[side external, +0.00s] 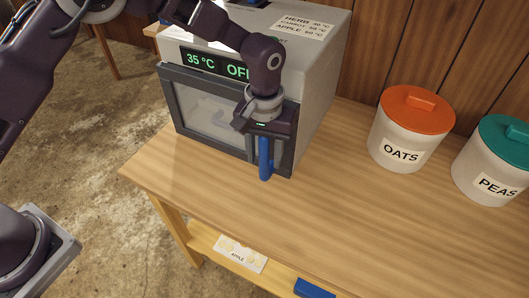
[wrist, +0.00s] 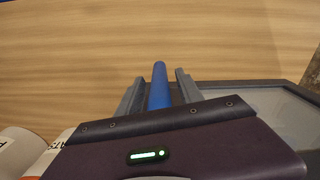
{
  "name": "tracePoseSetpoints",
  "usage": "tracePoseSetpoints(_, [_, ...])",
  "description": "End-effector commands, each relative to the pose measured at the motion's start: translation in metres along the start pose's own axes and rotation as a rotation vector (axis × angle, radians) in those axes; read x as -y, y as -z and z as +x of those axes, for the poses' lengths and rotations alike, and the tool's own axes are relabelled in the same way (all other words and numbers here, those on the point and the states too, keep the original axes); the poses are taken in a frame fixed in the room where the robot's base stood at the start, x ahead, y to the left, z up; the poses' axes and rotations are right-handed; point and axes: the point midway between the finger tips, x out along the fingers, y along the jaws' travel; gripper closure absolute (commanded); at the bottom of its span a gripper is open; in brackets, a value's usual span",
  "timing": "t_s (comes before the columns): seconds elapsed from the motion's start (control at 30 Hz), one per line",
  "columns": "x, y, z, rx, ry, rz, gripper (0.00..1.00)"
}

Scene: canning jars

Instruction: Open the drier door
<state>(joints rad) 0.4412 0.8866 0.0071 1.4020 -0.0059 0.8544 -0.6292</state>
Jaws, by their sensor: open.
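The drier (side external: 318,75) is a grey box on the wooden bench, with a display reading 35 °C and OFF. Its dark-framed door (side external: 205,112) with a window looks shut. The door's blue upright handle (side external: 265,160) is at the door's right side. My gripper (side external: 258,165) is at the handle, pointing down. In the wrist view the blue handle (wrist: 159,86) lies between the two open fingers (wrist: 158,90), with a small gap visible on each side. The door's frame and window (wrist: 245,100) show at the right there. My gripper hides the handle's upper part in the side view.
A white OATS jar with an orange lid (side external: 408,130) and a PEAS jar with a teal lid (side external: 493,160) stand to the right on the bench (side external: 330,215). The bench in front of the door is clear.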

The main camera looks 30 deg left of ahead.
Motion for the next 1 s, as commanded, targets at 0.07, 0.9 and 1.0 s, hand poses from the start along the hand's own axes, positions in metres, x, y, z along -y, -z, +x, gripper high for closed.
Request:
tracePoseSetpoints(0.07, [0.0000,0.0001,0.0000,0.000,0.000,0.000,0.57])
tracePoseSetpoints(0.9, [0.0014,0.0016,-0.0010,-0.002,0.001,-0.004,1.00])
tracePoseSetpoints(1.0, [0.0016,0.0018,-0.0011,-0.002,0.002,-0.004,1.00])
